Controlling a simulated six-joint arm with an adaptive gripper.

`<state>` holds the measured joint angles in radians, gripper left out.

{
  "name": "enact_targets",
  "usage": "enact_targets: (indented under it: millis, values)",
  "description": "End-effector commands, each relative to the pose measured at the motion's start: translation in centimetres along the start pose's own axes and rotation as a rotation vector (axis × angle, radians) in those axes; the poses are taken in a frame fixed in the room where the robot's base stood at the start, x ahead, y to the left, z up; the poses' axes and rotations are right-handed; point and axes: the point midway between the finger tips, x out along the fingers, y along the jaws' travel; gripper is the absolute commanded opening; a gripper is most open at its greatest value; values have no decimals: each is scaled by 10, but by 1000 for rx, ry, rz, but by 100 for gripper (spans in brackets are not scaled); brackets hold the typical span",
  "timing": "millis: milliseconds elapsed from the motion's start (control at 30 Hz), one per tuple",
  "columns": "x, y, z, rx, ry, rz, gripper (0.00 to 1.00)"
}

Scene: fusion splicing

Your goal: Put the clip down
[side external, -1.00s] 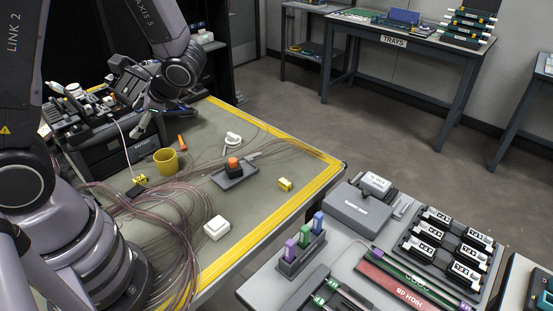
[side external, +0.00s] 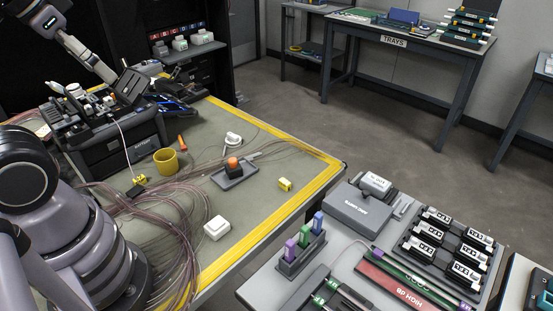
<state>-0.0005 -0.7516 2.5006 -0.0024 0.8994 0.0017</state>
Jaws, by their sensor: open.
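My arm comes down from the top left corner, and its far end meets the dark equipment at the back left of the bench. My gripper (side external: 128,86) is there, small and dark against the equipment. Its jaws are open; the fingertips are hard to make out. Two small yellow clip-like pieces lie on the bench. One yellow piece (side external: 285,184) is by the right yellow edge, and another yellow piece (side external: 139,180) is among the fibres. Both are well away from my gripper. I cannot tell which thing is the clip.
A yellow cup (side external: 166,161), an orange cone (side external: 182,142), a grey tray (side external: 234,178) with an orange-topped piece, and a white box (side external: 216,228) stand on the bench. Loose fibres (side external: 165,220) spread across it. A side table (side external: 345,250) holds holders and trays.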

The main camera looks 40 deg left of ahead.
Motion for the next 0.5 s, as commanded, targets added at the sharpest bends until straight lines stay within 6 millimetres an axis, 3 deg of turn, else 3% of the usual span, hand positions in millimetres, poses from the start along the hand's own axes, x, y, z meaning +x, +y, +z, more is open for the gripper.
enact_targets:
  millis: [267, 500]
  values:
    - [8, -4, 0, 12, -47, -22, 67]
    - [63, -35, 2, 151, -393, -200, 67]
